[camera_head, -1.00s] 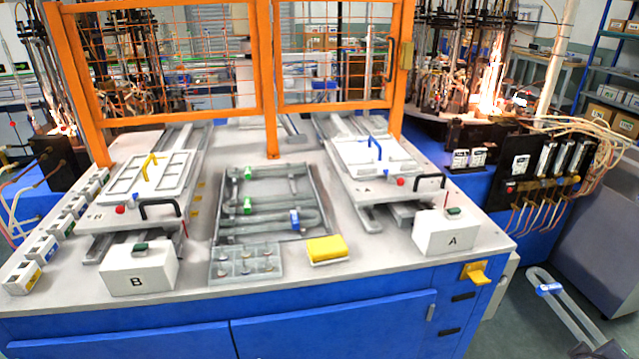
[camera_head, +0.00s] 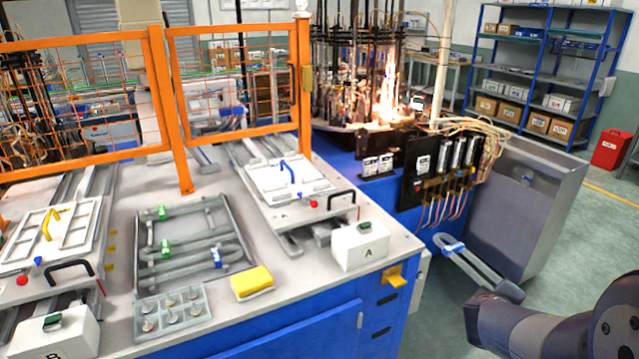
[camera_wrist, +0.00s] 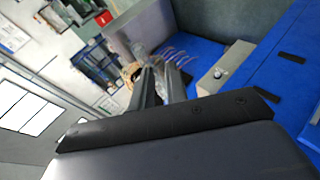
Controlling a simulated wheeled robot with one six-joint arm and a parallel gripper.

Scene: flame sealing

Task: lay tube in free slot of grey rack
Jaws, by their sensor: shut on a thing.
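The tube (camera_head: 480,268) is a U-shaped grey, glassy tube with a blue and white label on its bend. It is in the air off the table's right side in the head view, bend toward the table. My gripper (camera_wrist: 158,68) is shut on the tube; in the wrist view a clear part of it (camera_wrist: 140,48) shows just past the fingers. The grey rack (camera_head: 238,228) lies flat on the table in the head view. It holds several tubes with green and blue labels; which slot is free is hard to tell. The tube is well apart from the rack.
White box A (camera_head: 360,246), a yellow block (camera_head: 252,283) and a grey compartment tray (camera_head: 172,330) stand near the rack. An orange mesh guard (camera_head: 182,150) rises behind it. Hoses and a black gauge panel (camera_head: 410,180) are beyond the tube. A grey bin (camera_head: 545,205) stands at right.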

